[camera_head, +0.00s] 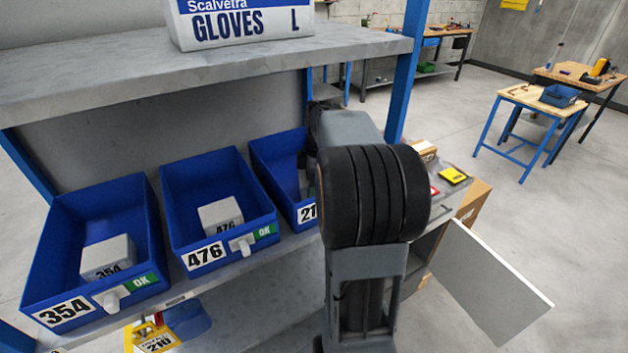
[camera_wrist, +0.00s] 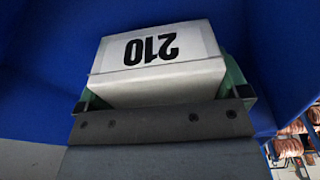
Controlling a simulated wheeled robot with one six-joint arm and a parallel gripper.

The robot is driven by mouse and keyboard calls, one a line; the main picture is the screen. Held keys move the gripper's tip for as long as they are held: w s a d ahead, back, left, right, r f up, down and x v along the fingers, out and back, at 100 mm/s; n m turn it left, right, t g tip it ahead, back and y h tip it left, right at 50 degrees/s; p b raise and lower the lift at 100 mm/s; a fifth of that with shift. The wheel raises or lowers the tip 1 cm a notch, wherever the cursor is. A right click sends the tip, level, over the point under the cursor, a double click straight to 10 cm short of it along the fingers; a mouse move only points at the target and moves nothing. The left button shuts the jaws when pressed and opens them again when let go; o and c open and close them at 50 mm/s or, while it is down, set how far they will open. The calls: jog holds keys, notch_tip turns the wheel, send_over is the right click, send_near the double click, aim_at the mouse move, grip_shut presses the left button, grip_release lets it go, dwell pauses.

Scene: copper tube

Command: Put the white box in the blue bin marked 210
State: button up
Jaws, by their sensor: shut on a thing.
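The white box (camera_wrist: 155,72) with a 210 label fills the middle of the wrist view. My gripper (camera_wrist: 163,92) is shut on it, with a green finger at each side. Blue bin walls (camera_wrist: 40,60) surround the box in that view; whether it touches the floor cannot be told. In the head view the blue bin marked 210 (camera_head: 271,150) stands on the shelf at the right end of the row. Its label is partly covered by my arm, which reaches into or over it. My gripper is hidden there behind my arm.
Blue bins 476 (camera_head: 178,195) and 354 (camera_head: 52,212) stand to the left, each with a white box inside and a green OK tag. An upper shelf (camera_head: 120,75) with a gloves box (camera_head: 245,28) hangs above. A blue post (camera_head: 407,70) stands close behind my arm.

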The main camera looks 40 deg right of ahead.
jog(key=o, duration=0.8)
jog(key=shift+f, duration=0.15)
jog(key=shift+c, duration=0.2)
jog(key=shift+s+d+r+p, duration=0.1)
jog(key=shift+d+r+p, duration=0.05)
jog(key=shift+r, duration=1.3)
jog(key=shift+s+d+r+p, duration=0.1)
jog(key=shift+r, duration=1.35)
jog(key=shift+d+r+p, duration=0.15)
jog(key=shift+r, duration=1.3)
